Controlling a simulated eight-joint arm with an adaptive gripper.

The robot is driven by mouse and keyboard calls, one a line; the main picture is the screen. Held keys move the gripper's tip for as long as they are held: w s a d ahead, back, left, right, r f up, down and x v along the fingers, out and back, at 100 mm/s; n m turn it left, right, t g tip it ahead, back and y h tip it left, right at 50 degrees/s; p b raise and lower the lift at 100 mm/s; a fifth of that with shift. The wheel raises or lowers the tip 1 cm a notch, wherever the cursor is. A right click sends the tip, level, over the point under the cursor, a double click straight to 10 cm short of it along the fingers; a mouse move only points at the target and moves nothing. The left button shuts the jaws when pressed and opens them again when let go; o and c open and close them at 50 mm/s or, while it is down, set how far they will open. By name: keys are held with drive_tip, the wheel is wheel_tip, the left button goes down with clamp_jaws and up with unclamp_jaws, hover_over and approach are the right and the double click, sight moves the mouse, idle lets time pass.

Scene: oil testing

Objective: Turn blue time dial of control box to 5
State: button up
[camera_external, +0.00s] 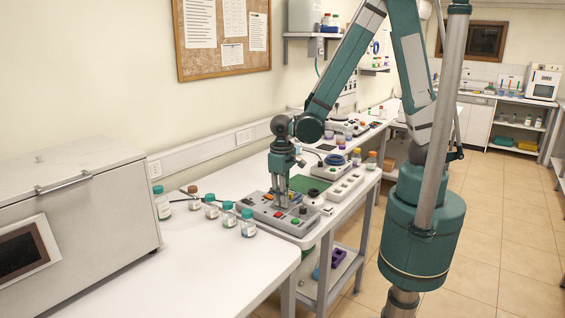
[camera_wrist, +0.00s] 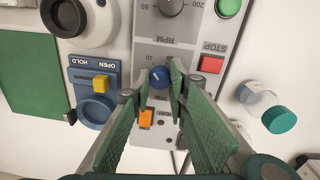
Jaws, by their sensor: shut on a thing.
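The control box (camera_external: 258,212) is a grey panel on the white bench, and its face also shows in the wrist view (camera_wrist: 190,30). The blue time dial (camera_wrist: 158,76) is a small round knob with a pale pointer mark, below the larger RPM dial (camera_wrist: 172,5). My gripper (camera_wrist: 159,80) points down at the box with one finger on each side of the blue dial, shut on it. In the external view my gripper (camera_external: 281,206) hides the dial. The scale numbers around the dial are mostly covered or too small to read.
On the box are a red STOP button (camera_wrist: 212,64), a green button (camera_wrist: 229,7) and an orange switch (camera_wrist: 146,118). A blue OPEN/HOLD unit (camera_wrist: 80,70) with a yellow lever stands beside it. Teal-capped bottles (camera_external: 229,214) stand left of the box.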

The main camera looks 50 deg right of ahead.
drive_tip(key=shift+n+b, duration=0.45)
drive_tip(key=shift+n, duration=0.05)
drive_tip(key=n+b, duration=0.2)
drive_tip(key=n, duration=0.1)
drive_tip(key=shift+f+n, duration=0.15)
drive_tip(key=shift+n, duration=0.25)
drive_tip(key=n+b, duration=0.2)
drive_tip(key=n, duration=0.3)
drive_tip(key=shift+n+b, duration=0.35)
drive_tip(key=shift+n, duration=0.05)
drive_tip(key=o, duration=0.9)
drive_tip(key=shift+r, duration=0.3)
drive_tip(key=shift+s+a+r, duration=0.1)
drive_tip(key=shift+s+r, duration=0.05)
drive_tip(key=shift+r, duration=2.8)
drive_tip(key=shift+s+a+r, duration=0.1)
drive_tip(key=shift+r, duration=2.8)
